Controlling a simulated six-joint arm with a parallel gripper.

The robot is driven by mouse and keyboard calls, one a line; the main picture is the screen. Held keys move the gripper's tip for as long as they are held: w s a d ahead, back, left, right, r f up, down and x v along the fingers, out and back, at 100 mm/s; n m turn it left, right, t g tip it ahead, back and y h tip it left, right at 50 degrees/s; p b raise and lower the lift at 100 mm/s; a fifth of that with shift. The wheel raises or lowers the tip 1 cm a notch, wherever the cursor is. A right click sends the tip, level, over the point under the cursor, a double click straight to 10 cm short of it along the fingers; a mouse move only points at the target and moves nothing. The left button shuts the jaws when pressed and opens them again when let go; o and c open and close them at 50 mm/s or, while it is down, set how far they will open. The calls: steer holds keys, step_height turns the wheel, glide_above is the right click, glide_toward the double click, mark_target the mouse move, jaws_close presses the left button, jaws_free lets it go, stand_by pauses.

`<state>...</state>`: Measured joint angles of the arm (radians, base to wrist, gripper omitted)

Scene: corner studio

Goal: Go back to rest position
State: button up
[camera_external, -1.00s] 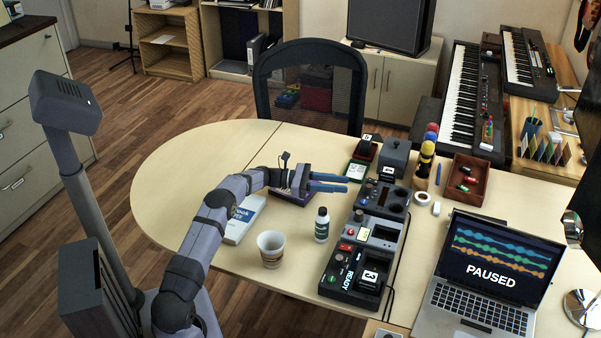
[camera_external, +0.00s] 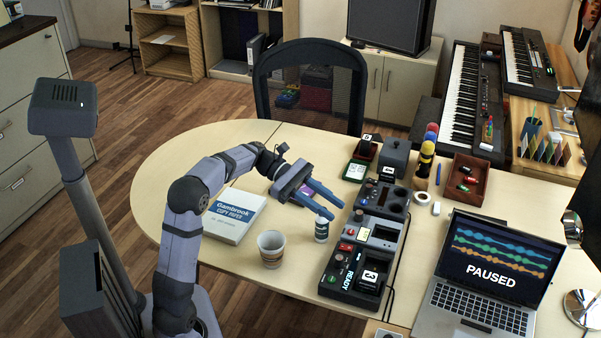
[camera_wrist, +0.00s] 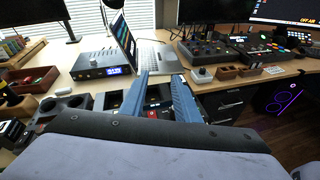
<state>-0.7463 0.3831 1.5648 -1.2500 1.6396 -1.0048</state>
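My gripper (camera_external: 336,210) is above the curved desk in the external view, beside the small dark bottle (camera_external: 321,226), partly in front of its top. Its two blue fingers are spread apart with nothing between them, and they slant down to the right. The wrist view shows the same gripper (camera_wrist: 159,75) with a clear gap between the fingers. My arm is bent, with its elbow raised at the left of the desk.
A paper pack (camera_external: 235,215) and a cup (camera_external: 271,247) stand on the desk (camera_external: 180,165) below my arm. The dark device marked READY (camera_external: 350,277) is right of the cup. An open laptop (camera_external: 490,275) shows PAUSED. The desk's left end is clear.

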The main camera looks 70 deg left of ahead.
steer(key=s+d+f+m+g+y+p, duration=0.3)
steer(key=s+d+f+m+g+y, duration=0.2)
steer(key=s+d+f+m+g, duration=0.6)
steer(key=s+a+f+m+t+y+b, duration=0.25)
steer(key=s+f+m+y, duration=0.55)
steer(key=s+f+m, duration=0.55)
step_height(320, 180, up, 41)
steer(key=w+n+p, duration=0.1)
steer(key=n+p, duration=0.1)
steer(key=p, duration=4.1)
steer(key=shift+w+d, duration=0.25)
steer(key=shift+d, duration=0.15)
